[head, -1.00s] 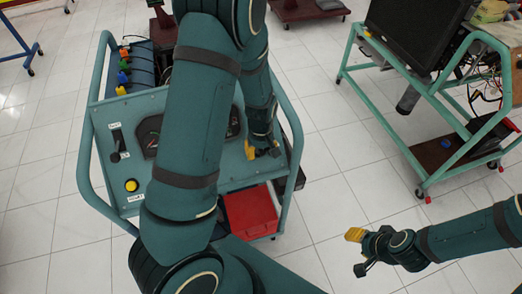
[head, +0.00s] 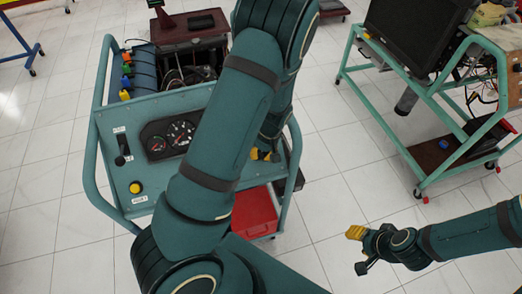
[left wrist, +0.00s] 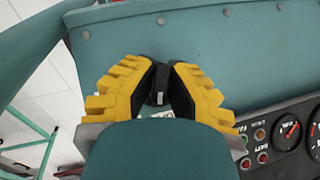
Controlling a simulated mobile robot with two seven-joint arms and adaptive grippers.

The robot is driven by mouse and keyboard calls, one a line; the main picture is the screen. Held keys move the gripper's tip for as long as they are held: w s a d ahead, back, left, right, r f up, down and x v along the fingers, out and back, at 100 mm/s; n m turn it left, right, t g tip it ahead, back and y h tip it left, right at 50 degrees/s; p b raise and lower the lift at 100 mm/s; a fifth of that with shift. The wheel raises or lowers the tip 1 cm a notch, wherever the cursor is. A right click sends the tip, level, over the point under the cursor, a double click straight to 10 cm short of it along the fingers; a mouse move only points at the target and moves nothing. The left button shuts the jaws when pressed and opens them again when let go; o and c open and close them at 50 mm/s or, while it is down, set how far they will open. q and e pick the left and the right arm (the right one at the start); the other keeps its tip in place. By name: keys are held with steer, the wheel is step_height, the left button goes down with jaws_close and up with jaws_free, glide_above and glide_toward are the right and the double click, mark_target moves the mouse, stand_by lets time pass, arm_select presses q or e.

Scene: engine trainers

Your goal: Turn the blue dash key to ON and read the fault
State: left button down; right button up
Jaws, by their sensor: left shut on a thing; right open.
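My left gripper (head: 263,155) is at the right end of the dash panel, mostly hidden behind my own arm in the head view. In the left wrist view its yellow fingers (left wrist: 160,88) are shut on a small dark key piece (left wrist: 159,92) standing at the panel. The key looks black with a pale mark there; no blue shows, and its label is mostly covered. The gauge cluster (head: 170,138) has red needles; it also shows in the left wrist view (left wrist: 290,132) beside small indicator lamps (left wrist: 254,147). No fault text is legible. My right gripper (head: 357,246) is open and empty over the floor.
The trainer's teal frame (head: 90,150) surrounds the panel, which also has a black lever (head: 123,150) and a yellow button (head: 135,187). A red bin (head: 253,212) sits below. A green cart with a monitor (head: 418,30) stands right; floor between is clear.

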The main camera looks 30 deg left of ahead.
arm_select(q)
steer(key=m+g+y, duration=0.1)
steer(key=m+y, duration=0.1)
steer(key=m, duration=0.1)
steer(key=shift+s+m+y+p, duration=0.1)
steer(key=shift+m+y+p, duration=0.2)
steer(key=shift+y+p, duration=0.1)
steer(key=shift+g, duration=0.3)
steer(key=c, duration=1)
jaws_free()
